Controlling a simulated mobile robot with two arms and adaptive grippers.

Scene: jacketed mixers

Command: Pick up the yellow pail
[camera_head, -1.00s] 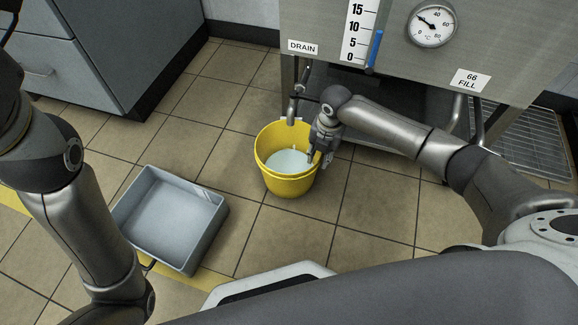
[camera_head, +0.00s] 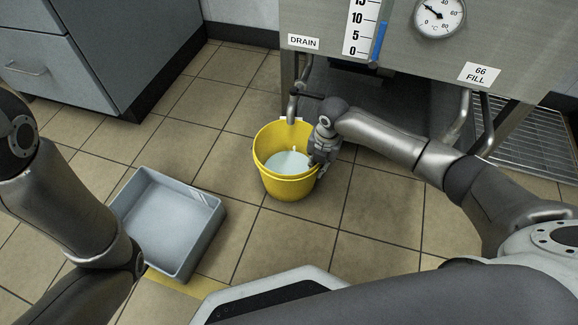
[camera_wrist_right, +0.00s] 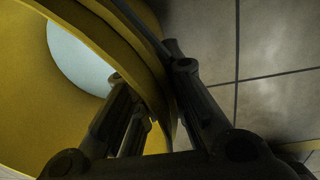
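The yellow pail (camera_head: 290,183) stands upright on the tiled floor under the drain spout, with pale liquid inside. My right gripper (camera_head: 319,157) is at the pail's right rim, pointing down. In the right wrist view, the pail's yellow wall (camera_wrist_right: 135,45) runs between the two fingers (camera_wrist_right: 150,75). One finger is inside the pail and the other is outside, close to the wall. A gap seems to show between the inner finger and the wall, so the fingers look open around the rim. My left arm comes in at the left; its gripper is not visible.
A grey tray (camera_head: 207,235) lies on the floor left of the pail. The steel mixer (camera_head: 420,62) with its drain spout (camera_head: 296,92) stands behind the pail. A grey cabinet (camera_head: 95,60) is at the back left. A floor grate (camera_head: 530,140) is at the right.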

